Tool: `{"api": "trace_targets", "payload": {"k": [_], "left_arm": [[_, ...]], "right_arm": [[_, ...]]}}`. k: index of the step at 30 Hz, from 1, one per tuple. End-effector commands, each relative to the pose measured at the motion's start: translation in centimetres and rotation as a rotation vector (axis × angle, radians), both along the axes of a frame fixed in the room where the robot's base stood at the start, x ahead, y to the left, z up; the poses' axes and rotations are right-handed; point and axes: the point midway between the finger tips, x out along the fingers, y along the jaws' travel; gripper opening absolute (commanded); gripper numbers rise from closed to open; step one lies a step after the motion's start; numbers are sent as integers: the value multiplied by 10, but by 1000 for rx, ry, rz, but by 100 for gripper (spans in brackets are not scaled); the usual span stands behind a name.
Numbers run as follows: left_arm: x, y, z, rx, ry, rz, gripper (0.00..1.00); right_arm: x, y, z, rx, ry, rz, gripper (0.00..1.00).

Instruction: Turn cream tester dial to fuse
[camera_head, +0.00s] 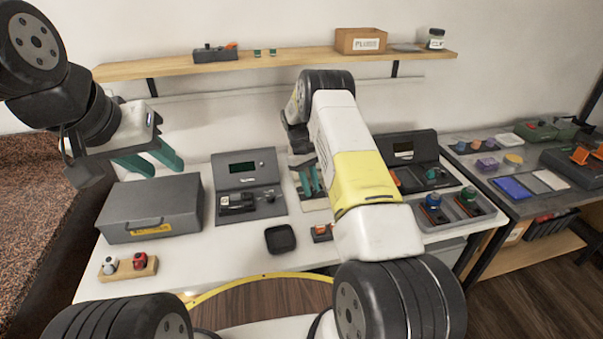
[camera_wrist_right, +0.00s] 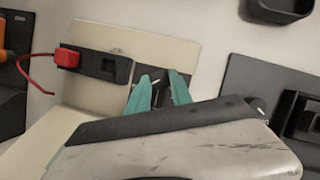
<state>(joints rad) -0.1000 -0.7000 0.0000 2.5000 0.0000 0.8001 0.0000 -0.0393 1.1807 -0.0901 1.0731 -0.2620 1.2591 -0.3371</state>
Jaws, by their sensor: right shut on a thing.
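The cream tester (camera_wrist_right: 95,93) lies below my right gripper in the right wrist view. In the head view only a bit of it (camera_head: 318,204) shows, the rest hidden by my right arm. My right gripper (camera_wrist_right: 160,92), also seen in the head view (camera_head: 309,183), has its teal fingers shut on the tester's dark dial (camera_wrist_right: 158,86). The dial is mostly hidden between the fingers, and its setting and any labels are unreadable. My left gripper (camera_head: 162,164) hangs open and empty above the grey case.
A red plug (camera_wrist_right: 67,57) with a red wire sits on the tester's black strip. A grey tester with a screen (camera_head: 248,190) stands left of my right gripper. A black dish (camera_head: 280,239) lies in front. The grey case (camera_head: 152,208) and connector block (camera_head: 130,267) are at left.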

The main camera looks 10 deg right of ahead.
Motion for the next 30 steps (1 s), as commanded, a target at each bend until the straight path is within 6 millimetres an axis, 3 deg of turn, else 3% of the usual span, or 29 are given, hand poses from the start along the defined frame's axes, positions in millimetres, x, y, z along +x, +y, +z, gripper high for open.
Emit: {"api": "trace_targets", "payload": {"k": [12,28,29,30], "left_arm": [[0,0,0,0,0,0,36],[0,0,0,0,0,0,36],[0,0,0,0,0,0,36],[0,0,0,0,0,0,36]], "right_arm": [[1,0,0,2,-1,-179,0],[1,0,0,2,-1,-203,0],[1,0,0,2,-1,-203,28],[1,0,0,2,-1,-203,36]]}}
